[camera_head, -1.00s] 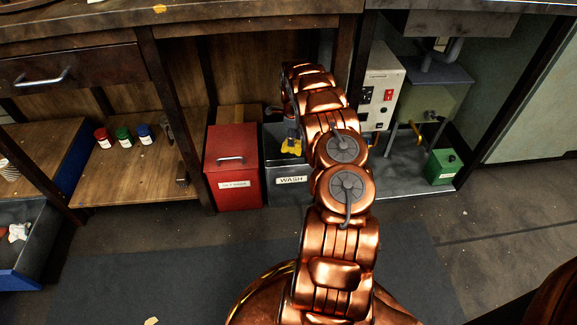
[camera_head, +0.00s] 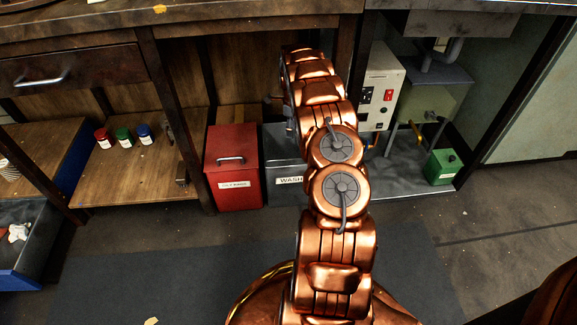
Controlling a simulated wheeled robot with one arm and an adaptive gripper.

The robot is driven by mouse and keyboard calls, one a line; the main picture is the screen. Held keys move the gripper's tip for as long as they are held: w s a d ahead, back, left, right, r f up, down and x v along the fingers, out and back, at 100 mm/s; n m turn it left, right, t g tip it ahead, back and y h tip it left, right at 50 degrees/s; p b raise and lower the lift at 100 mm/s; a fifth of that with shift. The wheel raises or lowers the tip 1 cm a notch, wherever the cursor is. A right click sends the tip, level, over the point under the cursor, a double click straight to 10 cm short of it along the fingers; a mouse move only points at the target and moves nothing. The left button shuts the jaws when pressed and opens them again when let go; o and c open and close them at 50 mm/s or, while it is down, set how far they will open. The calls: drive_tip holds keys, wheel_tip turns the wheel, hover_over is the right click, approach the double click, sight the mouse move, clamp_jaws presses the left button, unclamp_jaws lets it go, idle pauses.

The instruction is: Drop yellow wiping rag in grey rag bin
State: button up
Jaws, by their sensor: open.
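The grey rag bin (camera_head: 284,185), labelled "WASH", stands on the floor under the bench, right of the red bin. My copper arm covers its right part. My gripper (camera_head: 276,103) shows only as a small dark part beside the arm, above the back of the grey bin. It is open, and most of it is hidden by the arm.
A red lidded bin (camera_head: 233,170) stands directly left of the grey bin. A white control box (camera_head: 380,90) and a green canister (camera_head: 443,166) stand to the right. The bench top (camera_head: 240,20) overhangs from above. The floor in front is mostly clear.

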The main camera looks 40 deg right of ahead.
wheel_tip(320, 180, up, 7)
drive_tip(key=shift+f, duration=0.2)
idle(0.7)
